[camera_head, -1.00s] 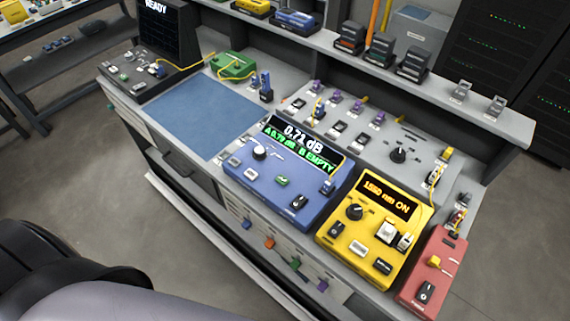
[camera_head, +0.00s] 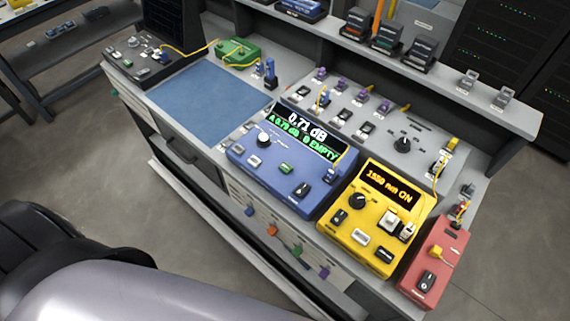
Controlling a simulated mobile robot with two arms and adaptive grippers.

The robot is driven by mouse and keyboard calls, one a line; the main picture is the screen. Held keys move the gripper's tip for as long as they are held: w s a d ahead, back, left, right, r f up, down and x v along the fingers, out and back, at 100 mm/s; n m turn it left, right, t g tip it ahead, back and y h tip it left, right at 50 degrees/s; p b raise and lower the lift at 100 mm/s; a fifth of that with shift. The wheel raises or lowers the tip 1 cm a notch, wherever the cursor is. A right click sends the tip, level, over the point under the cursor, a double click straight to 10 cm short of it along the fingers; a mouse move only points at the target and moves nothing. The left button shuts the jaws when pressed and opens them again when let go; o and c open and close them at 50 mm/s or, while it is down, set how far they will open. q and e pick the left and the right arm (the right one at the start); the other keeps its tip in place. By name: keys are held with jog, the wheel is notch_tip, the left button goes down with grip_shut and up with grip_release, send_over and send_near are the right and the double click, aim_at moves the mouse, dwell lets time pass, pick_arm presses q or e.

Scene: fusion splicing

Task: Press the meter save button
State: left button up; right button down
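The blue meter (camera_head: 277,182) sits on the grey bench top, left of a yellow unit. Its screen (camera_head: 300,130) reads 0.71 dB in white, with "A 0.71 dB" and "B EMPTY" in green below. Its face has a black knob (camera_head: 264,140), a green button (camera_head: 286,167), a dark rocker switch (camera_head: 302,189) and small grey buttons (camera_head: 250,160) at the left. The button labels are too small to read, so I cannot tell which one is save. Neither of my grippers is in view.
The yellow unit (camera_head: 348,239) reads "1550 nm ON". A red box (camera_head: 440,262) stands to its right. A blue mat (camera_head: 206,108) lies clear at the left. Behind are a grey switch panel (camera_head: 420,150) and a raised shelf (camera_head: 450,85) holding several modules.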

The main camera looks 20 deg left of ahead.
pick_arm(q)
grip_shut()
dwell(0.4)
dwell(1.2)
